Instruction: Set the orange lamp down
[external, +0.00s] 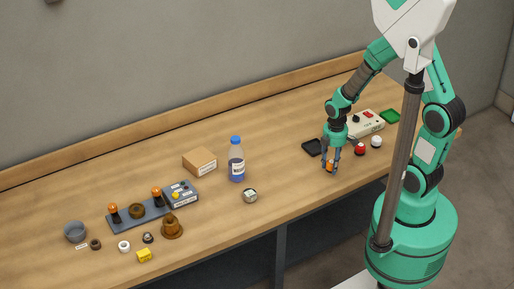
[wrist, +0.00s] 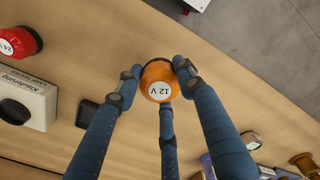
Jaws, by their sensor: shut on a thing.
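The orange lamp (wrist: 157,76) has a round white label reading 12 V, facing the wrist camera. My gripper (wrist: 158,88) is shut on it, with dark blue fingers around its sides. In the external view my gripper (external: 331,166) points down near the front edge of the table. The lamp shows there as a small orange patch (external: 329,167) between the fingers, low over the wood. I cannot tell whether its underside touches the table.
A black square tray (external: 312,147) lies just behind my gripper. A bottle (external: 236,163) stands left, with bare wood between.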

